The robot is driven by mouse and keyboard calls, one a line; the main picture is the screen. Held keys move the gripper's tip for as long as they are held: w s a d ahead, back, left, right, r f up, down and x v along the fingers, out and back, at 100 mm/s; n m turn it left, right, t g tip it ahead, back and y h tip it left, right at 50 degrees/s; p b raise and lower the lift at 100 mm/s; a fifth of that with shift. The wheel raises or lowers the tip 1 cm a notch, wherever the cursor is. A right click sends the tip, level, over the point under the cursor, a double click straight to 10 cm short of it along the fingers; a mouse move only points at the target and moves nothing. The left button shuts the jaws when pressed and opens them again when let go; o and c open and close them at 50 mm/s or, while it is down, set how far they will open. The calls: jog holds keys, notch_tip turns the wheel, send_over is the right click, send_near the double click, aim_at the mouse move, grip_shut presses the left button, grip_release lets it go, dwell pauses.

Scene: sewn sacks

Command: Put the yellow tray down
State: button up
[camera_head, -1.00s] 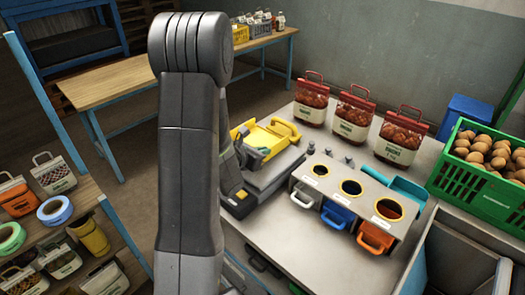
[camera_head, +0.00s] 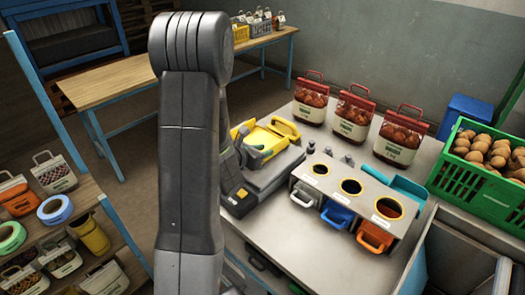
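The yellow tray (camera_head: 270,136) is at the left end of the grey work table, over a grey flat device that looks like a scale (camera_head: 275,172). A handle shows at its right end. My gripper (camera_head: 247,150) is at the tray's left side, close to or touching it. My arm covers much of the gripper, and its fingers are not clear. I cannot tell whether the tray rests fully on the device or is held just above it.
A grey box with three round holes (camera_head: 350,195) stands right of the device. Three red-topped sacks (camera_head: 352,113) stand behind it. A green crate of round brown produce (camera_head: 480,180) is at the right. A shelf of sacks and tape rolls (camera_head: 60,225) is at the left.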

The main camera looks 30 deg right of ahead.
jog(key=b+v, duration=0.2)
jog(key=v, duration=1)
jog(key=shift+s+f, duration=0.1)
jog(key=p+x, duration=0.2)
jog(key=x, duration=1)
jog(key=shift+f+b, duration=0.2)
jog(key=shift+b, duration=0.15)
jog(key=shift+r+p, duration=0.3)
jog(key=shift+p, duration=0.05)
